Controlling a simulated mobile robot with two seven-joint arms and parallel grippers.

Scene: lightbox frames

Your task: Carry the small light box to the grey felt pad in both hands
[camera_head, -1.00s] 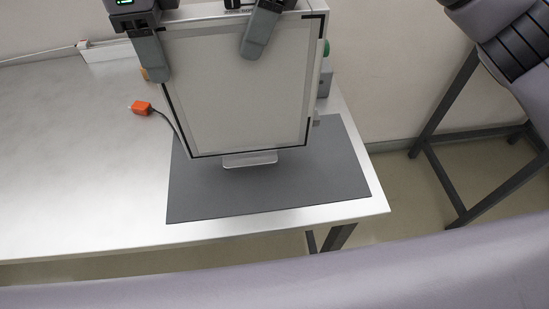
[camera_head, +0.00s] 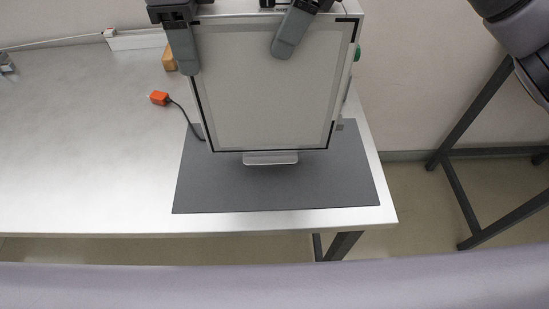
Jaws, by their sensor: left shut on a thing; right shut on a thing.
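The small light box (camera_head: 265,95) is a pale panel with a dark border line, held nearly upright with its face toward me. It is over the grey felt pad (camera_head: 225,192) on the metal table. A small light-coloured foot (camera_head: 271,158) shows below its lower edge; I cannot tell whether it touches the pad. My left gripper (camera_head: 187,62) is shut on the box's upper left edge. My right gripper (camera_head: 286,42) is shut on the top edge, right of the middle. The far jaws and the back of the box are hidden.
An orange plug (camera_head: 159,98) on a dark cord lies on the table (camera_head: 85,150) left of the box. A yellowish block (camera_head: 170,60) stands behind it. A white power strip (camera_head: 136,41) is at the wall. The table's left part is mostly clear.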

